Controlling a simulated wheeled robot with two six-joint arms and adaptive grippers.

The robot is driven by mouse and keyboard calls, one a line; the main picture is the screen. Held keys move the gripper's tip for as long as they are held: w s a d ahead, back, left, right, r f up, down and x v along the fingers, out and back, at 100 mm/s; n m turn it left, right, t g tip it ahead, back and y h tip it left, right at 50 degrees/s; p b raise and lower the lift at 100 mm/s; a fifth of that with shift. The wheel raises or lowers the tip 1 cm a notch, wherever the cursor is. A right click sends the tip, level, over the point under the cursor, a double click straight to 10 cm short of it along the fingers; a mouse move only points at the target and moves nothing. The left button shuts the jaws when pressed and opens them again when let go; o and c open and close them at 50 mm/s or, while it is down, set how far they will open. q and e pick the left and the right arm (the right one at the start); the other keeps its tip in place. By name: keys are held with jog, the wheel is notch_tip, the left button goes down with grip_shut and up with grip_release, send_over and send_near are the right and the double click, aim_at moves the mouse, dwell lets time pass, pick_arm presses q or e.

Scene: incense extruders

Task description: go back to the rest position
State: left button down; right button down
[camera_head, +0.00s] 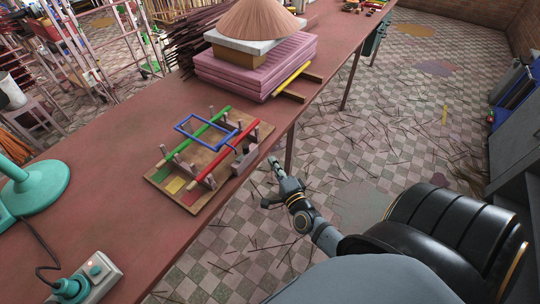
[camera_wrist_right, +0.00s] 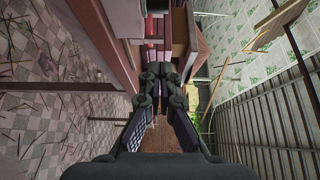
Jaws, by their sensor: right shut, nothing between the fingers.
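My right gripper (camera_head: 274,163) is beside the front edge of the red table (camera_head: 104,172), over the tiled floor and apart from the board. Its fingers also show in the right wrist view (camera_wrist_right: 164,70), shut together with nothing between them. The wooden board (camera_head: 200,204) on the table carries a green bar (camera_head: 206,131), a red bar (camera_head: 230,150) and a blue frame (camera_head: 185,122) on grey posts. My left gripper is not in view.
A pink stack (camera_head: 250,72) with a cone of incense sticks (camera_head: 258,20) stands farther back on the table. A teal lamp base (camera_head: 38,188) and a power strip (camera_head: 92,278) are at the left. The floor (camera_head: 400,110) right of the table is open, with scattered sticks.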

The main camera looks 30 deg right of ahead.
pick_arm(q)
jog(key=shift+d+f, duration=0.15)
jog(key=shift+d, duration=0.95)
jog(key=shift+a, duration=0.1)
pick_arm(e)
jog(key=s+f+n+g+y, duration=0.1)
jog(key=s+f+n+g, duration=0.35)
jog(key=f, duration=0.95)
jog(key=s+f+n+g+y, duration=0.1)
jog(key=s+f+n+g, duration=0.35)
jog(key=f, duration=0.95)
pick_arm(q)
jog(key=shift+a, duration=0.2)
pick_arm(e)
jog(key=s+a+f+n+g, duration=0.1)
jog(key=s+f+n+g, duration=0.2)
jog(key=s, duration=1.1)
jog(key=s+a+f+n+g, duration=0.1)
jog(key=s+f+n+g, duration=0.3)
jog(key=s+f+n, duration=0.4)
jog(key=s+f, duration=0.5)
jog(key=shift+s+a+f+g, duration=0.15)
jog(key=shift+s+a+g, duration=0.15)
jog(key=shift+s, duration=0.1)
